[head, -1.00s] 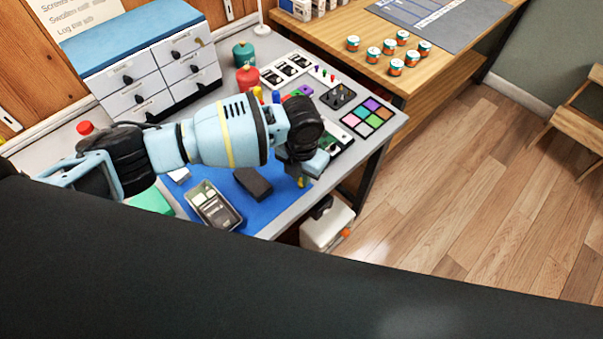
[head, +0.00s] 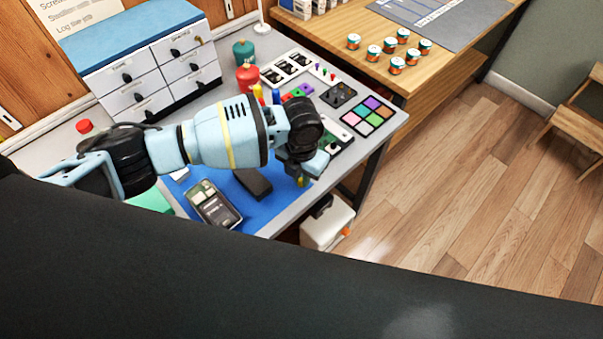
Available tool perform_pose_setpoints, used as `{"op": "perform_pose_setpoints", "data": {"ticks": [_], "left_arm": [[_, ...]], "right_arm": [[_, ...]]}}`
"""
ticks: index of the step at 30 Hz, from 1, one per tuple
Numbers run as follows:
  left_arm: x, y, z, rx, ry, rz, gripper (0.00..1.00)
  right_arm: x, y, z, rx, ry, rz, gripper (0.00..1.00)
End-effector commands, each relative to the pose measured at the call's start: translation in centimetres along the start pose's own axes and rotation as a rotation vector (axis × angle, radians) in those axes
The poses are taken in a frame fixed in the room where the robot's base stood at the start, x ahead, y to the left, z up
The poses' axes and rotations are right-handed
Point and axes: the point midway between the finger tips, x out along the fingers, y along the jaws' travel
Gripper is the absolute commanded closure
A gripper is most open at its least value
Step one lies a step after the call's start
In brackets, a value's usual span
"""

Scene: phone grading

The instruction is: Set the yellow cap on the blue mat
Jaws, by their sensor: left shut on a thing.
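The blue mat (head: 268,215) lies on the grey workbench, partly hidden behind my left arm. My left gripper (head: 303,173) is at the mat's right end, pointing down and shut on the yellow cap (head: 301,182). Only a small part of the cap shows below the fingers. I cannot tell whether it touches the mat or hangs just above it. My right gripper is not in view.
A phone (head: 214,205) and a dark block (head: 253,182) lie on the mat. A colour swatch board (head: 369,115) and a black tray (head: 338,95) lie behind the gripper. A white bin (head: 327,224) stands below the bench's front edge.

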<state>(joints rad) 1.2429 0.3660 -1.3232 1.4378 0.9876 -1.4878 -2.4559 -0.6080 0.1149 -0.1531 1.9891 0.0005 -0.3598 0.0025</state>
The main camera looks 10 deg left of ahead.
Motion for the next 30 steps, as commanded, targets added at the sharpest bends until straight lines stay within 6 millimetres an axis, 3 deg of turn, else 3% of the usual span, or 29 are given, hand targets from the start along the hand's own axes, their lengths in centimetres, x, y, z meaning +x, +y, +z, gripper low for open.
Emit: {"op": "perform_pose_setpoints", "data": {"ticks": [11,12,17,23,27,30], "left_arm": [[0.09,-0.02,0.00,0.000,0.000,0.000,1.00],[0.09,-0.01,0.00,0.000,0.000,0.000,0.82],[0.09,-0.02,0.00,0.000,0.000,0.000,0.61],[0.09,-0.01,-0.01,0.000,0.000,0.000,0.60],[0.09,-0.01,-0.01,0.000,0.000,0.000,0.42],[0.09,-0.01,-0.01,0.000,0.000,0.000,0.42]], "right_arm": [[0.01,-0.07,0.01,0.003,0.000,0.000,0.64],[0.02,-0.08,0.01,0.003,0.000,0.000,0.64],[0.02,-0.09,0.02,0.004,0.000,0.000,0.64],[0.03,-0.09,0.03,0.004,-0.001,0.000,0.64],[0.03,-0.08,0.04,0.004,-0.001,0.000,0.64],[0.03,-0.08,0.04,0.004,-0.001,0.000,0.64]]}}
